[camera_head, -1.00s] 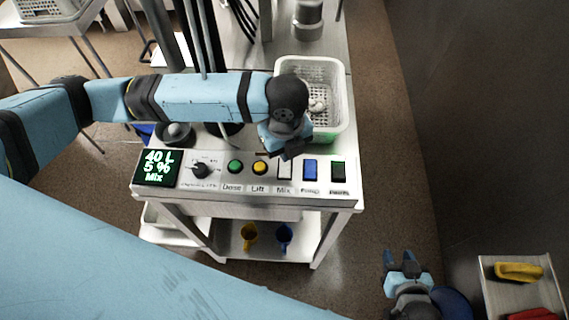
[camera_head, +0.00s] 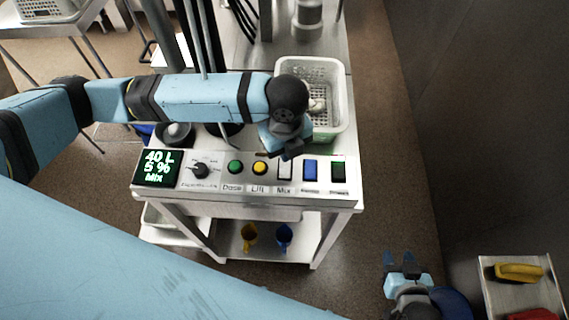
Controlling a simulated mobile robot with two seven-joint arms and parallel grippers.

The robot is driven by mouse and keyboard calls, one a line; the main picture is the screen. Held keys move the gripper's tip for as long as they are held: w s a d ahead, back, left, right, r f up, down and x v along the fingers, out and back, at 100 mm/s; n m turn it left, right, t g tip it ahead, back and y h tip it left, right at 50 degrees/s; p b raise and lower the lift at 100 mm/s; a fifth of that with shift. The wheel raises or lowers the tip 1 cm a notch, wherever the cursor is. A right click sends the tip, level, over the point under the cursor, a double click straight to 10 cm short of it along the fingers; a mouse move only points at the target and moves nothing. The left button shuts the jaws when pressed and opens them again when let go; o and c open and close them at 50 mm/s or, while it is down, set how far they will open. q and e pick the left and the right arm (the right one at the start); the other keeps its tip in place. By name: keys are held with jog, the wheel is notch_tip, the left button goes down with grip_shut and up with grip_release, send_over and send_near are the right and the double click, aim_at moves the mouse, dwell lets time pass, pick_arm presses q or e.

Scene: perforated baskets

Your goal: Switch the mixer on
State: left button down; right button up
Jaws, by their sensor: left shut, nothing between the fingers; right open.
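The control panel (camera_head: 215,184) runs along the front of a white cart. Its screen (camera_head: 158,168) reads 40 L, 5 % and Mix. To the right of it are a black knob (camera_head: 200,170), a green Dose button (camera_head: 235,167), a yellow Lift button (camera_head: 260,168), a white Mix switch (camera_head: 285,170), a blue switch (camera_head: 310,171) and a dark green switch (camera_head: 338,171). My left gripper (camera_head: 290,155) is shut and empty, just above and behind the white Mix switch; whether it touches is unclear. My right gripper (camera_head: 404,262) is open and empty, low at the right, away from the cart.
A white perforated basket (camera_head: 338,105) with pale items stands behind the panel at right. A small grey bowl (camera_head: 177,134) stands behind the screen. Yellow (camera_head: 249,236) and blue (camera_head: 284,236) cups sit on the lower shelf. A tray (camera_head: 492,290) with yellow and red items is at lower right.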

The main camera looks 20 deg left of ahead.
jog(key=shift+f, duration=0.15)
dwell(0.4)
pick_arm(q)
jog(key=shift+f, duration=0.55)
jog(key=shift+s+f+b, duration=0.1)
jog(key=shift+f+b, duration=0.25)
jog(key=shift+f, duration=0.45)
pick_arm(e)
jog(key=shift+f, duration=0.3)
dwell(0.4)
pick_arm(q)
notch_tip(320, 180, up, 3)
jog(key=p, duration=0.3)
jog(key=shift+f, duration=0.2)
notch_tip(320, 180, up, 3)
jog(key=p, duration=0.3)
jog(key=shift+f, duration=0.2)
jog(key=shift+r+p, duration=0.45)
jog(key=shift+r, duration=0.5)
pick_arm(e)
jog(key=shift+m, duration=0.4)
jog(key=r, duration=0.5)
jog(key=shift+s+d+r, duration=0.15)
jog(key=shift+d+r, duration=0.15)
jog(key=shift+d, duration=0.05)
jog(key=shift+f, duration=0.1)
